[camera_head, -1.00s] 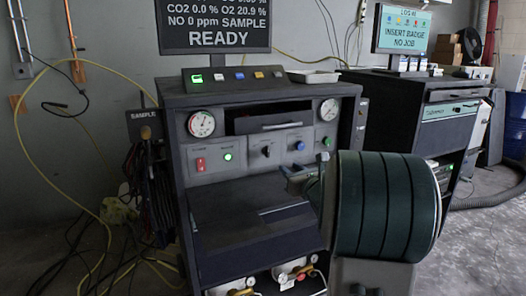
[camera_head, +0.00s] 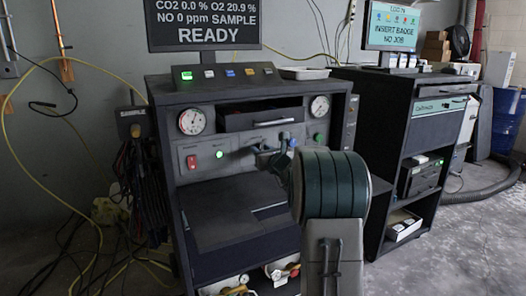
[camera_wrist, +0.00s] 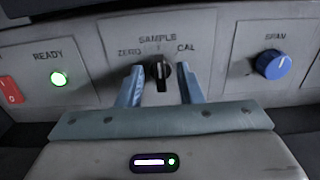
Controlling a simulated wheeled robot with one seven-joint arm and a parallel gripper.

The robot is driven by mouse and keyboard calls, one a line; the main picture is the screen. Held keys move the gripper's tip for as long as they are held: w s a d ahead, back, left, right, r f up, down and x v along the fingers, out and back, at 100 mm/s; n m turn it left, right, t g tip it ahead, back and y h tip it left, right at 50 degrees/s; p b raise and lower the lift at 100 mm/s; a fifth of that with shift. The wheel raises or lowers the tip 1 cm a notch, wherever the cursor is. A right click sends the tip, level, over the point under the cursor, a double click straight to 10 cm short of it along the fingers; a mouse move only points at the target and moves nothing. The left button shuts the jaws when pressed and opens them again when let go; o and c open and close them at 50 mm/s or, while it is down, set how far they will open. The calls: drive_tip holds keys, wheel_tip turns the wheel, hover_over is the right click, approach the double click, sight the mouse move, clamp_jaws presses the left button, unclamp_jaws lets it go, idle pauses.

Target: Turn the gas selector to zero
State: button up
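The gas selector (camera_wrist: 160,73) is a small black knob on the grey panel in the wrist view, under the word SAMPLE, with ZERO at its left and CAL at its right. Its pale mark looks roughly upright, towards SAMPLE. My gripper (camera_wrist: 160,88) is open, its two blue fingers left and right of the knob with gaps on both sides; I cannot tell how deep they reach. In the head view my gripper (camera_head: 270,153) is in front of the panel and hides the knob.
Left of the selector are the lit green READY lamp (camera_wrist: 59,79) and a red switch (camera_wrist: 10,90). The blue SPAN knob (camera_wrist: 272,64) is to the right. Above the panel is a drawer (camera_head: 262,118) between two gauges. A dark shelf (camera_head: 225,212) juts out below.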

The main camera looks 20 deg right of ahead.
drive_tip(key=shift+c, duration=0.3)
clamp_jaws()
drive_tip(key=shift+d, duration=0.2)
drive_tip(key=shift+a, duration=0.15)
drive_tip(key=shift+f+n+b, duration=0.2)
drive_tip(key=shift+n+b, duration=0.2)
drive_tip(key=shift+b, duration=0.5)
drive_tip(key=n+b, duration=0.1)
drive_tip(key=b, duration=0.1)
drive_tip(key=n+b, duration=0.1)
drive_tip(key=b, duration=0.2)
drive_tip(key=shift+a+f+n, duration=0.1)
drive_tip(key=shift+f+n, duration=0.1)
drive_tip(key=shift+n, duration=0.2)
drive_tip(key=n+b, duration=0.2)
drive_tip(key=b, duration=0.2)
drive_tip(key=shift+n, duration=0.3)
drive_tip(key=n+b, duration=0.1)
drive_tip(key=b, duration=0.1)
drive_tip(key=n+b, duration=0.2)
drive_tip(key=shift+a+r+n+b, duration=0.15)
drive_tip(key=shift+r+n+b, duration=0.05)
drive_tip(key=shift+n+b, duration=0.1)
